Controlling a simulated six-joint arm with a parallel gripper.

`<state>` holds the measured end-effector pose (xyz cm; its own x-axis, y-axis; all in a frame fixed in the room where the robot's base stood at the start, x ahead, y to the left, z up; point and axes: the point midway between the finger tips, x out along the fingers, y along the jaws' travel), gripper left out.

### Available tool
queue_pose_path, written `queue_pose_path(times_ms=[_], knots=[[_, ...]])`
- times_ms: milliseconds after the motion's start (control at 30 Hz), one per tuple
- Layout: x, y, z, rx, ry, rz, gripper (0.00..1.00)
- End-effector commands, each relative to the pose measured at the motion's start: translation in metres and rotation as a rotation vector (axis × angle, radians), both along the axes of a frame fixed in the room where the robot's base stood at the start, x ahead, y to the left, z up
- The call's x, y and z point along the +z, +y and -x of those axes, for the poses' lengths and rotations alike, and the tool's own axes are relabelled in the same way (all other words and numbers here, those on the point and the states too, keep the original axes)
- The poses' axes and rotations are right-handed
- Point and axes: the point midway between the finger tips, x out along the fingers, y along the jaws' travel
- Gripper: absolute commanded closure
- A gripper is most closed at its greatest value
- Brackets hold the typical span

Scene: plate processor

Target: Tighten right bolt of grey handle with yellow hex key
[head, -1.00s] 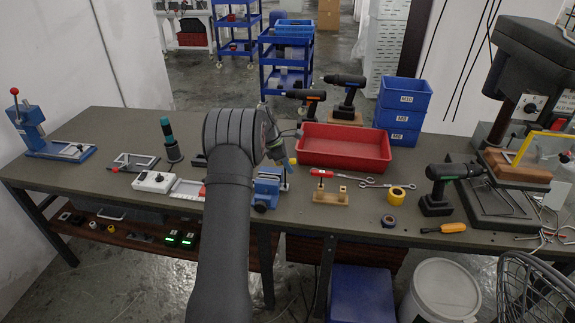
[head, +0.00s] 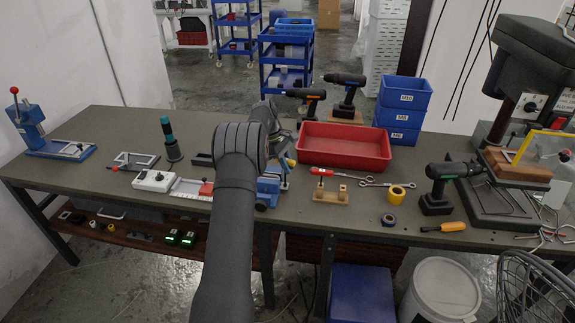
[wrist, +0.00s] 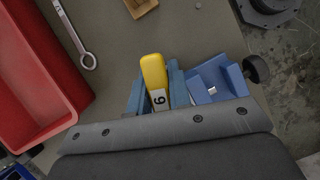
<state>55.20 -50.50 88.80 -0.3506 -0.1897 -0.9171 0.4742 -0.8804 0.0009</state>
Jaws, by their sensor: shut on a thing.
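My gripper (wrist: 158,88) is shut on the yellow hex key (wrist: 153,70). The yellow handle with a pale band marked "6" shows between the fingers in the wrist view. In the head view the arm hides most of the gripper, and a small yellow spot of the key (head: 291,162) shows just left of the red bin. A blue vise (wrist: 225,80) is just right of the fingers in the wrist view; in the head view the vise (head: 267,192) is partly behind my arm. I cannot make out the grey handle or its right bolt.
The red bin (head: 340,158) stands right of the gripper, and its wall (wrist: 50,135) is at the left of the wrist view. The bench edge is close beyond the vise.

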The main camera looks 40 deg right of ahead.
Motion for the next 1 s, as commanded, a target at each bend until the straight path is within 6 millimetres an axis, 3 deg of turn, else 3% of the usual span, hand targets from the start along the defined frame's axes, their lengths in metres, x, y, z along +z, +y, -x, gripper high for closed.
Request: queue_pose_path(times_ms=[267, 1000], knots=[[0.003, 0.000, 0.000, 0.003, 0.001, -0.001, 1.00], [0.040, 0.000, 0.000, 0.004, 0.000, -0.001, 1.00]])
